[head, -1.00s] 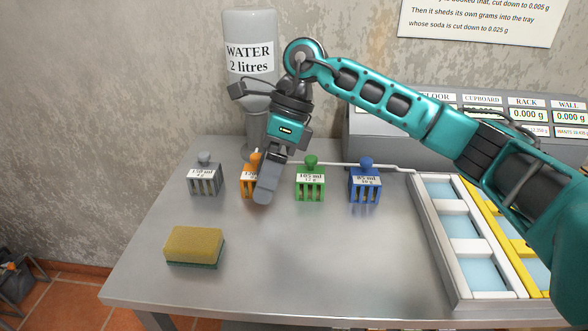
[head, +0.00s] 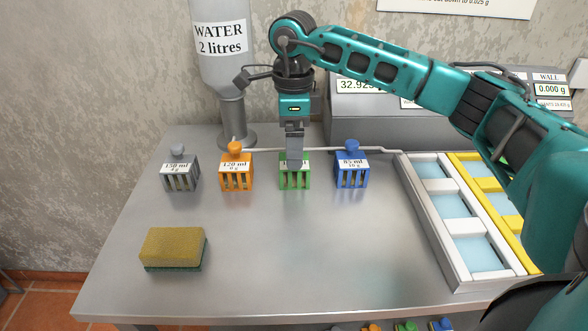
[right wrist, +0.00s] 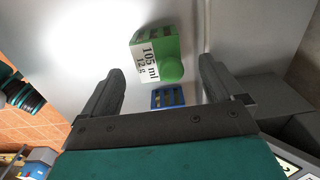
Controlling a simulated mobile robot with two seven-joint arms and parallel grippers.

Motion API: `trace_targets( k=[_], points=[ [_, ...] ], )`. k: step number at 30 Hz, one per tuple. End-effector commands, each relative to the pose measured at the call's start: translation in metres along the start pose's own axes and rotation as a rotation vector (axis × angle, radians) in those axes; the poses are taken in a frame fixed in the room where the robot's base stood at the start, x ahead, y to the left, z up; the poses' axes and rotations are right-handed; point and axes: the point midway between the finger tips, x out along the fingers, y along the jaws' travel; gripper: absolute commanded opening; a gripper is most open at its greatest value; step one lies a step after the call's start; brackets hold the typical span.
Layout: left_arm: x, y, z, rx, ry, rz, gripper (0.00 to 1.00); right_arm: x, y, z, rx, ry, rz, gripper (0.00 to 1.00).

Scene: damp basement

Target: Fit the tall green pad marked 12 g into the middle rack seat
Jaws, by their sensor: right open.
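The green pad (head: 286,183), a slotted block with a round green knob, stands upright on the steel table, between an orange and a blue pad. In the right wrist view the green pad (right wrist: 181,46) shows its label, "105 ml 12 g". My right gripper (head: 294,160) points down at the green pad, and its fingers hide most of the label and the knob in the head view. In the right wrist view the two fingers (right wrist: 160,92) are apart, with the green pad lying beyond the gap and nothing gripped. My left gripper is not in view. I cannot tell which fixture is the rack.
Grey (head: 180,174), orange (head: 236,178) and blue (head: 352,178) pads stand in the same row. A sponge (head: 173,248) lies at front left. A white tray (head: 432,240) with light-blue compartments is at right, beside a yellow one (head: 520,233). The table's front middle is clear.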

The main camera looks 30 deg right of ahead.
Motion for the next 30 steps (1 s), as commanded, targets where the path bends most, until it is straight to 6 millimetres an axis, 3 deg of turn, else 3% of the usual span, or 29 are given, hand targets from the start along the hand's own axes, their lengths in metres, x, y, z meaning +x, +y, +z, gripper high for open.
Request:
trace_targets(
  k=[7, 17, 30],
  points=[
    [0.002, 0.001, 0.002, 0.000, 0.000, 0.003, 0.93, 0.038, 0.004, -0.002, 0.001, 0.002, 0.003, 0.94],
    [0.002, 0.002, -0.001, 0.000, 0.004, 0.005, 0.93, 0.044, 0.003, -0.001, 0.000, 0.000, 0.001, 0.94],
    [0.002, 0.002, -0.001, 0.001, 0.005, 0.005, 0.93, 0.044, 0.004, -0.001, 0.000, 0.000, 0.001, 0.52]
  ],
)
